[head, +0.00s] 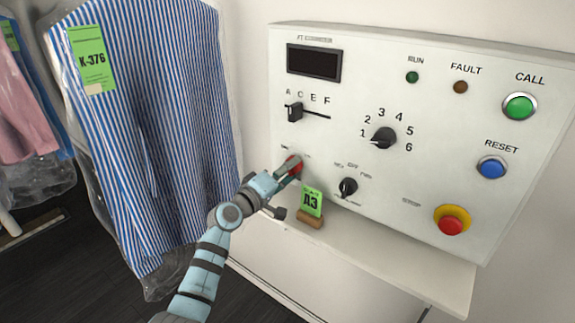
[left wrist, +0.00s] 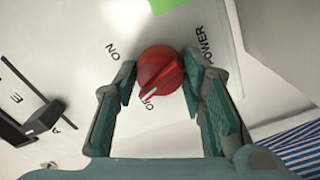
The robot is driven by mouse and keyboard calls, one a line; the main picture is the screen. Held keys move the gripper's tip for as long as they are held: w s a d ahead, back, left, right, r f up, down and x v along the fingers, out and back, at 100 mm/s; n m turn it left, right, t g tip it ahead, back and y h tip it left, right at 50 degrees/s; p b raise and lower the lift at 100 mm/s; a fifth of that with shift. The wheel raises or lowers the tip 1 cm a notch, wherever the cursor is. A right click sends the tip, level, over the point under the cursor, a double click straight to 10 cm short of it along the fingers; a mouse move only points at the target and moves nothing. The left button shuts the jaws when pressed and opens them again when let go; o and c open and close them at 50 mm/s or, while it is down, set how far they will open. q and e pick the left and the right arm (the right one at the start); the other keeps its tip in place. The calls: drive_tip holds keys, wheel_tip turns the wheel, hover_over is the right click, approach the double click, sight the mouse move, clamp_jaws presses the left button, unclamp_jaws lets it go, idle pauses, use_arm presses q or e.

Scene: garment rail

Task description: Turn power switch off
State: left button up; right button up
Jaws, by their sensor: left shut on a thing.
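The power switch is a red rotary knob (left wrist: 160,70) on the white control panel (head: 350,100). In the left wrist view its white pointer line aims at the OFF label, which is partly hidden. The ON label (left wrist: 113,52) stands to the left, and the POWER label (left wrist: 204,46) is to the right. My left gripper (left wrist: 163,85) is shut on the knob, one finger on each side. In the head view my left gripper (head: 286,170) covers most of the red knob (head: 294,164) at the panel's lower left. My right gripper is not in view.
A green tag marked Л3 (head: 311,201) stands in a wooden block on the shelf (head: 400,262) close to my left gripper. A black selector (head: 348,186) is right of it. A bagged striped shirt (head: 150,120) hangs just left of my arm. A red emergency button (head: 452,222) is farther right.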

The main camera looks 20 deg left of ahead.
use_arm(q)
drive_tip(key=n+p, duration=0.2)
drive_tip(key=n, duration=0.2)
drive_tip(key=shift+r+n, duration=0.15)
drive_tip(key=shift+n, duration=0.25)
idle(0.4)
drive_tip(key=o, duration=1.2)
drive_tip(key=shift+c, duration=0.2)
drive_tip(key=v, duration=1.2)
